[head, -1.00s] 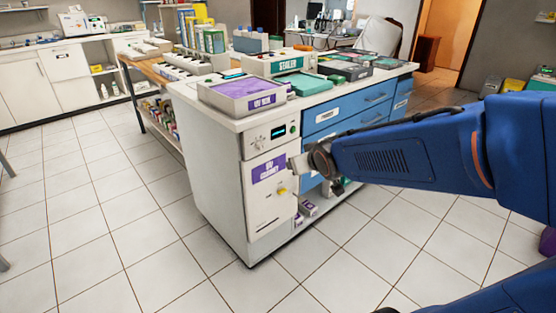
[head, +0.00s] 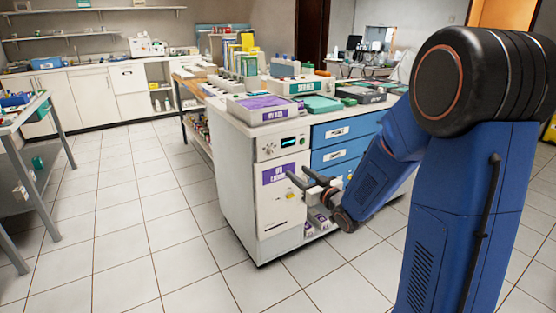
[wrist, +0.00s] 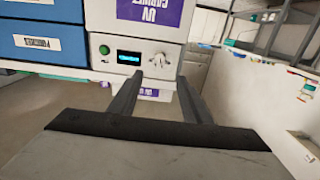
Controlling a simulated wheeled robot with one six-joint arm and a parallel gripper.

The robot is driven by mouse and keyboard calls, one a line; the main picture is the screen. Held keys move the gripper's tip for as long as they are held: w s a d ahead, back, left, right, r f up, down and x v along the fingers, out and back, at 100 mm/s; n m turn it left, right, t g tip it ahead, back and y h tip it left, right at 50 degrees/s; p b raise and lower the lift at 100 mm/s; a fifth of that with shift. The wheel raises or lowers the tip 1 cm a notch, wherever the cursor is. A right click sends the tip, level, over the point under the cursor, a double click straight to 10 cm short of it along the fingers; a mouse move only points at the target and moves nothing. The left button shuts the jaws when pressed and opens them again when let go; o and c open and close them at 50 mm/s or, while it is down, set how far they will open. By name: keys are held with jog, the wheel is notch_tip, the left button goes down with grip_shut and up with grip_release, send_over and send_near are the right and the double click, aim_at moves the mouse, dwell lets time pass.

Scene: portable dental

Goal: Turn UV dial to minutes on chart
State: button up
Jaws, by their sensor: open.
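The UV cabinet (head: 275,218) is a white unit with a purple label at the end of the counter. Its control panel has a pale dial (head: 268,148) at the left, a lit display (head: 289,142) and a green button (head: 301,141). The wrist view is upside down and shows the dial (wrist: 158,58) beyond the fingertips, between them in the picture. My gripper (head: 297,171) is open and empty, in front of the cabinet and below the panel in the head view. It looks apart from the dial. I cannot make out a chart or the dial's setting.
A yellow latch (head: 291,196) is on the cabinet door. A purple-topped tray (head: 262,106) stands on the counter above. Blue drawers (head: 338,153) are to the right. A grey-legged table (head: 20,150) stands at the left. The tiled floor before the cabinet is clear.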

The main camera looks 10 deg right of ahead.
aim_at(273, 153)
jog(key=x, duration=1.7)
jog(key=shift+w, duration=0.15)
jog(key=c, duration=1)
